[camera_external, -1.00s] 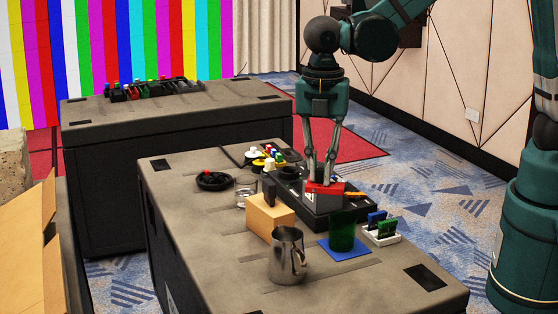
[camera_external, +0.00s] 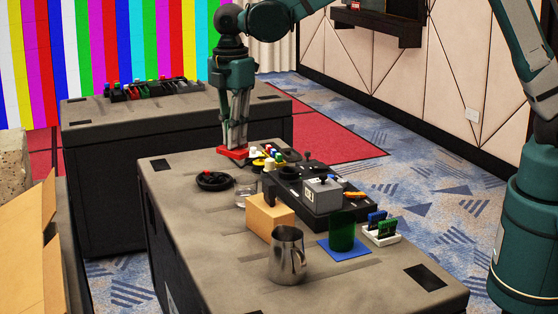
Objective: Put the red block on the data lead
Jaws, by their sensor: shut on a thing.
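My gripper (camera_external: 233,146) is shut on the red block (camera_external: 231,153) and holds it above the far left part of the near case top. The block is behind a black coiled cable (camera_external: 214,182), which looks like the data lead. The coil lies on the case top with a small red part at its upper edge. The block appears apart from the coil, though its exact height is hard to tell.
The near case (camera_external: 200,235) carries a black console (camera_external: 340,211) with a grey box (camera_external: 321,192), a clear glass (camera_external: 246,193), a tan block (camera_external: 268,217), a metal jug (camera_external: 287,256) and a green cup (camera_external: 342,232). The case's front left is clear.

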